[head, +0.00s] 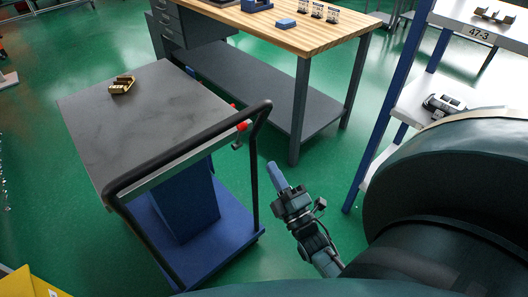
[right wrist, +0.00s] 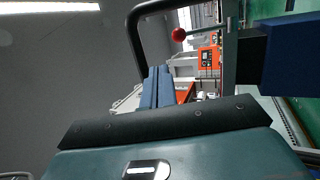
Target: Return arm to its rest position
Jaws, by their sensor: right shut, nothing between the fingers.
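My right gripper (head: 274,165) hangs in the gap to the right of the cart in the head view, with its blue fingers pointing up the picture. Its two blue fingers lie side by side, shut and empty; they also show in the right wrist view (right wrist: 157,88). My left gripper is not in view. A small gold-coloured piece (head: 122,84) lies on the grey top of the cart (head: 160,120), well away from the right gripper.
The cart's black handle (head: 190,142) and blue base (head: 225,238) are left of my right gripper. A wooden-topped workbench (head: 270,32) holding small blue items stands behind. A shelf rack (head: 395,100) with a blue post stands right. Green floor (head: 320,185) is open between.

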